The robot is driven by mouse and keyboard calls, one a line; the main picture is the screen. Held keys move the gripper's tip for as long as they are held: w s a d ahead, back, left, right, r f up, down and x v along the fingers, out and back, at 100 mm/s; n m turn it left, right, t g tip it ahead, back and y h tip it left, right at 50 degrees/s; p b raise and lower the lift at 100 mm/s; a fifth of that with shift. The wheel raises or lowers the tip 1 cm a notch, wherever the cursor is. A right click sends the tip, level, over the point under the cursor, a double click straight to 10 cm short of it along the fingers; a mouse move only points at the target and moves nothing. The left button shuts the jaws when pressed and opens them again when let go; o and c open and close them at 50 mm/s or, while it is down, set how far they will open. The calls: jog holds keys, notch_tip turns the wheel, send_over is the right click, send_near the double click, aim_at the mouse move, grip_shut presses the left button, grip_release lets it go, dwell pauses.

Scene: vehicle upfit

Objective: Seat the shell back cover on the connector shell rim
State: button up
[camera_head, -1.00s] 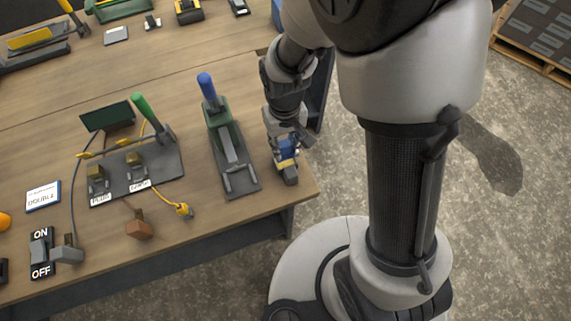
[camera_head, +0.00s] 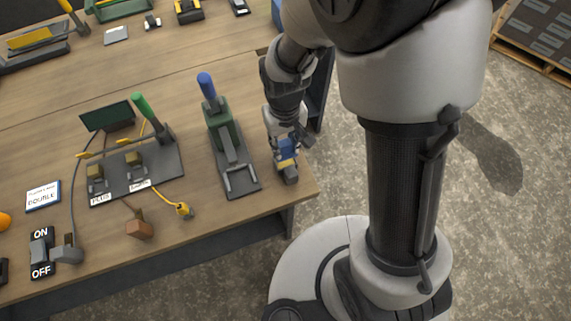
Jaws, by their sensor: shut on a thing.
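My gripper (camera_head: 287,140) points down near the table's front right corner. It is shut on a small blue piece (camera_head: 287,150), which appears to be the shell back cover. The blue piece is right above or against a small dark grey holder (camera_head: 290,175) standing on the table. The connector shell is not clearly told apart here; the gripper and blue piece hide most of that spot. I cannot tell whether the cover touches a rim.
A green press with a blue handle (camera_head: 206,88) stands just left of my gripper. A plate with a green lever (camera_head: 140,105), yellow cables and PLUS label lies further left. An ON/OFF switch (camera_head: 41,254) and a brown block (camera_head: 139,229) sit near the front edge.

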jog(key=shift+f+b, duration=2)
jog(key=shift+f, duration=0.5)
dwell(1.8)
dwell(0.5)
jog(key=o, duration=0.7)
jog(key=shift+r, duration=0.15)
jog(key=shift+r+p, duration=1.45)
jog(key=shift+r, duration=0.15)
jog(key=shift+o, duration=0.6)
